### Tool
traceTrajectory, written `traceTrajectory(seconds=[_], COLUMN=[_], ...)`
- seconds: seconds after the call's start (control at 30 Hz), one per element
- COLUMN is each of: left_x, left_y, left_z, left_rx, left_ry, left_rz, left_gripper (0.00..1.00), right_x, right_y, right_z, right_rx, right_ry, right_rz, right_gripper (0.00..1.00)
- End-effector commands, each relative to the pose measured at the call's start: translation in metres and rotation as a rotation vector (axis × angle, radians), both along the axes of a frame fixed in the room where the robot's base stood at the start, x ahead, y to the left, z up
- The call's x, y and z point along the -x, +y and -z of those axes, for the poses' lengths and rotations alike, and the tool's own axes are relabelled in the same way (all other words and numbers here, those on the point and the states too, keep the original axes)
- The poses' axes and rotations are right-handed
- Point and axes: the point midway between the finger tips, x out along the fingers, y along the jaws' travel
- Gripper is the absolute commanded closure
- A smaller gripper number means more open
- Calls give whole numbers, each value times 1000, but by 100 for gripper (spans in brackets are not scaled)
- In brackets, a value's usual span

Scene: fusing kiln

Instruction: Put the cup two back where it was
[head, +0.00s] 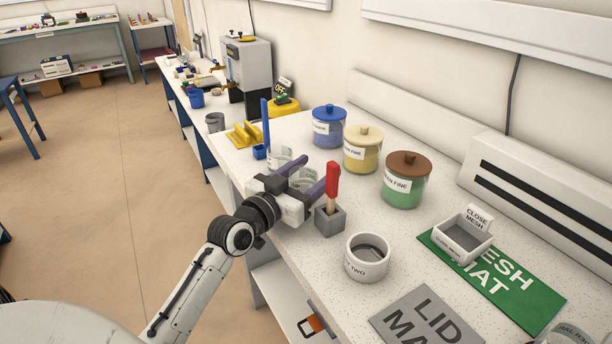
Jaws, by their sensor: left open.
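My left gripper (310,174) is over the white bench, its two purple-grey fingers apart and pointing away from me. A clear cup-like vessel (302,179) shows between the fingers; I cannot tell whether they touch it, and its label is not readable. Another clear shape (281,156) shows just behind the gripper, partly hidden. A white round container (366,262) with a label ending in "TWO" stands upright at the front of the bench, right of the gripper; its first word is unclear. My right gripper is not in view.
A red-handled tool stands in a grey block (329,220) close to the gripper's right. Blue, yellow and green lidded jars (404,180) stand behind. A green mat (497,276) with a white tray (462,238) and a grey lid mat (427,322) lie right. Another clear vessel (569,335) is bottom right.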

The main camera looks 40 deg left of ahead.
Motion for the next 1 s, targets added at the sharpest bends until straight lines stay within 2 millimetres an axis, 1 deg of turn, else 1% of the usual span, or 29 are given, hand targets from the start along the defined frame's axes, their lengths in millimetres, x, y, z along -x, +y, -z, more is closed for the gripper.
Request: traceTrajectory(seconds=[0.07, 0.17, 0.4, 0.5, 0.6, 0.7, 0.8, 1.0], left_x=[6, 22, 73, 91, 105, 113, 118, 120], left_y=[0, 0, 0, 0, 0, 0, 0, 0], left_z=[0, 0, 2, 0, 1, -1, -1, -2], left_rx=[0, -2, -2, -1, -1, 0, -1, 0], left_ry=[1, 1, 4, 1, 2, 0, -1, -2], left_rz=[0, -1, 0, 1, 1, 0, 0, 1], left_gripper=[41, 41, 41, 41, 41, 41, 41, 41], right_x=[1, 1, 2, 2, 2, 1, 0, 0], right_y=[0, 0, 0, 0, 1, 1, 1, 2], right_z=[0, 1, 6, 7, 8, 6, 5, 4], right_rx=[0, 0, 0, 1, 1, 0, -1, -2], right_ry=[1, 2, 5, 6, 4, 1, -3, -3], right_rz=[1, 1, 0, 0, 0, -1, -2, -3], right_gripper=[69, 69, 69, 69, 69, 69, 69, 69])
